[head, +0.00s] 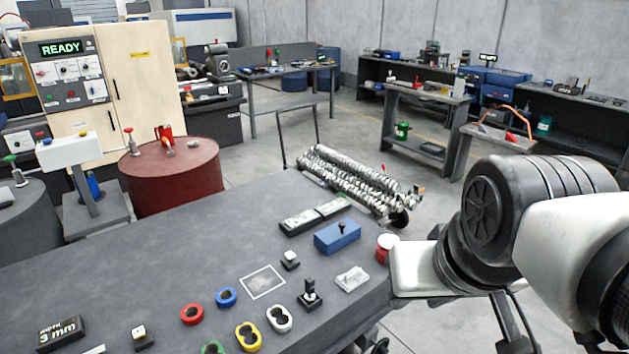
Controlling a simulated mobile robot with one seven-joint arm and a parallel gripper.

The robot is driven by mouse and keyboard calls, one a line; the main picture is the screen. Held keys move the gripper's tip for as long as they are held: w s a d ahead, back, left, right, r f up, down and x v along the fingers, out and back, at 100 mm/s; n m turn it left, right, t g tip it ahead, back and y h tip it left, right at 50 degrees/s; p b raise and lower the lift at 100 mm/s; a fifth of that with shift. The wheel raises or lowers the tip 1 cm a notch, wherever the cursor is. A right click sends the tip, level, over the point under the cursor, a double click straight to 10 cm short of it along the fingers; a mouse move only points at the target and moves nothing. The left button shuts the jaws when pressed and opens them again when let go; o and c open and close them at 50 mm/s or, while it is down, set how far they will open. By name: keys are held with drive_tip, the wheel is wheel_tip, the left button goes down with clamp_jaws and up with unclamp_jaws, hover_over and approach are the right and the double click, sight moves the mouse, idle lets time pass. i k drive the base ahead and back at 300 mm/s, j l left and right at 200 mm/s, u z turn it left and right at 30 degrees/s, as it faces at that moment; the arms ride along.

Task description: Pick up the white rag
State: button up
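A small whitish, slightly crumpled flat piece (352,279), which looks like the white rag, lies on the dark grey table (130,290) near its right edge. It sits below the blue block and right of a small black upright piece. Nothing covers it. My arm comes in from the right of the picture, with its white and black links just right of the table edge. My gripper's fingers do not show, so whether it is open or shut is hidden.
Near the rag are a blue block (337,236), a red can with a white top (386,247), a black upright piece (310,295) and a white two-hole ring (279,318). A white-outlined square (262,282) is bare. A red barrel (170,178) stands behind the table.

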sight(351, 280)
drive_tip(key=i+l+u, duration=0.1)
drive_tip(key=i+l, duration=0.6)
drive_tip(key=i+l+u, duration=0.1)
drive_tip(key=i+l, duration=0.55)
drive_tip(key=l, duration=0.15)
